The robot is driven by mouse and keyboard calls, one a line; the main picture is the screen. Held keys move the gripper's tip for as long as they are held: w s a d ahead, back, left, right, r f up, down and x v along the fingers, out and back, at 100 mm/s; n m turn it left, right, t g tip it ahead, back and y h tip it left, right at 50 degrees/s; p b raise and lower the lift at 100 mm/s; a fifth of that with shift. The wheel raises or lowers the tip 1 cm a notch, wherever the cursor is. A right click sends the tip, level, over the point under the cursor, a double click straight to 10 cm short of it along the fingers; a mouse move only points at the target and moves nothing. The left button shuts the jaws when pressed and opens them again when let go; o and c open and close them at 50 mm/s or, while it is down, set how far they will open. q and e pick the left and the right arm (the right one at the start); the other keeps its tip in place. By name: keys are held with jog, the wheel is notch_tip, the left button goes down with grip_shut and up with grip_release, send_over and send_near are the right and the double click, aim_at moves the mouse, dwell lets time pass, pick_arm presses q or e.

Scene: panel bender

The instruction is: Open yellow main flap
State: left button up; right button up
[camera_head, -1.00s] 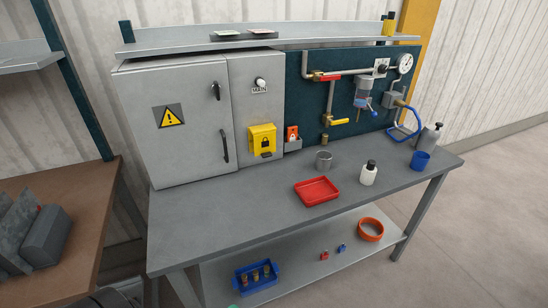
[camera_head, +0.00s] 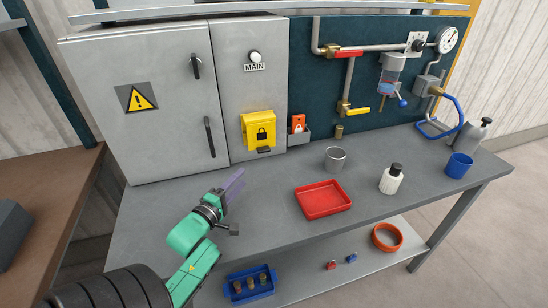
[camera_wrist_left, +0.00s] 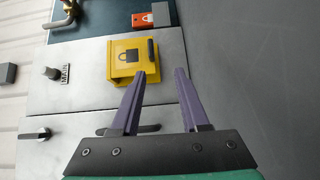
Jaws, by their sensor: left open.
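The yellow main flap (camera_head: 258,130) with a black padlock mark sits shut on the grey cabinet panel, below the MAIN knob (camera_head: 255,57). It also shows in the left wrist view (camera_wrist_left: 127,58), with a dark handle at its edge. My left gripper (camera_head: 236,182) is below and to the left of the flap in the head view, over the bench, apart from it. In the left wrist view its two purple fingers (camera_wrist_left: 160,74) are spread with nothing between them, and the flap lies beyond the left fingertip. My right gripper is not in view.
A red tag in a grey holder (camera_head: 299,131) is right of the flap. The cabinet door handle (camera_head: 209,137) is to its left. A metal cup (camera_head: 335,159), red tray (camera_head: 322,200) and white bottle (camera_head: 391,179) stand on the bench (camera_head: 270,215).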

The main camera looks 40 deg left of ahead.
aim_at(262, 153)
pick_arm(q)
jog(key=shift+w+a, duration=0.2)
jog(key=shift+w, duration=0.55)
jog(key=shift+w+d+r+t+p, duration=0.15)
jog(key=shift+r+p, duration=0.15)
jog(key=shift+r, duration=0.25)
jog(key=shift+d+r+t+p, duration=0.15)
jog(key=shift+r+p, duration=0.1)
jog(key=shift+r, duration=0.3)
jog(key=w, duration=0.1)
jog(key=w+a, duration=0.1)
jog(key=w, duration=0.1)
jog(key=shift+w+r, duration=0.15)
jog(key=w, duration=0.3)
jog(key=shift+w+a+f, duration=0.1)
jog(key=shift+a+f, duration=0.25)
jog(key=w, duration=0.3)
jog(key=shift+w+a+f+p, duration=0.3)
jog(key=shift+w+f, duration=0.05)
jog(key=shift+w+r, duration=0.15)
jog(key=shift+w, duration=0.05)
jog(key=shift+s+d+r, duration=0.1)
jog(key=shift+s, duration=0.1)
jog(key=shift+w, duration=0.1)
grip_shut()
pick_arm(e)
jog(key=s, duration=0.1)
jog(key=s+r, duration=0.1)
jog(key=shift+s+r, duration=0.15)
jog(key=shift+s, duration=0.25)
